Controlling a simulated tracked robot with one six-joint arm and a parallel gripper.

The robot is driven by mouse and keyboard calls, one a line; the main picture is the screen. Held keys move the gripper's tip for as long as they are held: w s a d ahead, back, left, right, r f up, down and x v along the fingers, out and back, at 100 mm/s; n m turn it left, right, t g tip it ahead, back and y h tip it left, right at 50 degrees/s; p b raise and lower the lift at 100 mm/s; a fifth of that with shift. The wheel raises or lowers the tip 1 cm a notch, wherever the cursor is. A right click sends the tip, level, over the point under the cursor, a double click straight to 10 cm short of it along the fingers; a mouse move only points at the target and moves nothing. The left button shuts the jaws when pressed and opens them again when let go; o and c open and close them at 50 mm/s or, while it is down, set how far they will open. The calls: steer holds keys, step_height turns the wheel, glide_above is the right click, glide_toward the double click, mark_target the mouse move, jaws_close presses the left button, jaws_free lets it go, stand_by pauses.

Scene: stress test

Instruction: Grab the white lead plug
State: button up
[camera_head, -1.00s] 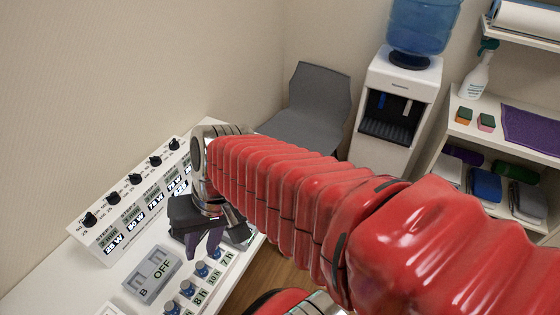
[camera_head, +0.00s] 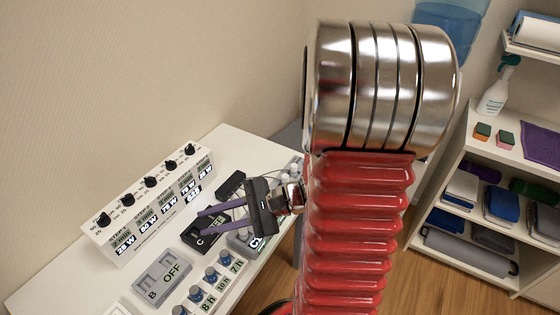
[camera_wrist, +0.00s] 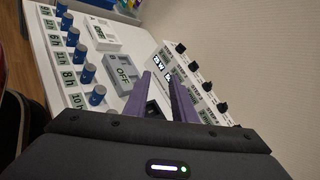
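My gripper (camera_head: 197,222) has two long purple fingers, spread apart with nothing between them. Small white pieces with thin wires (camera_head: 288,170) are at the table's far right end, behind the gripper. I cannot tell if one of them is the white lead plug. No white lead plug shows clearly in the wrist view.
A white panel with black knobs (camera_head: 150,205) stands along the wall. A grey box marked B OFF (camera_head: 162,277) and several blue-topped timers (camera_head: 211,274) are on the table. A shelf unit (camera_head: 470,160) stands at the right.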

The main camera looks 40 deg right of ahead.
mark_target(296, 170)
steer(key=d+f+m+t+h, duration=0.2)
steer(key=d+m+t+h, duration=0.1)
steer(key=d, duration=0.5)
steer(key=d+f+m+t+h, duration=0.2)
steer(key=d+m+t+h, duration=0.1)
steer(key=d+m+h, duration=0.2)
steer(key=s+d+f+m+t+h, duration=0.1)
steer(key=d+f+m+t+h, duration=0.2)
steer(key=d+m, duration=0.4)
steer(key=shift+d+f+m+t+h, duration=0.1)
steer(key=shift+d+m+t+h, duration=0.25)
steer(key=shift+d, duration=1.45)
steer(key=s+d+f+m+g+h, duration=0.1)
steer(key=s+d+f+m+h, duration=0.3)
steer(key=d+h, duration=0.1)
steer(key=shift+s+d+m+h, duration=0.35)
steer(key=shift+d, duration=0.4)
steer(key=shift+w+r, duration=0.1)
steer(key=shift+x, duration=4.2)
steer(key=shift+w, duration=0.1)
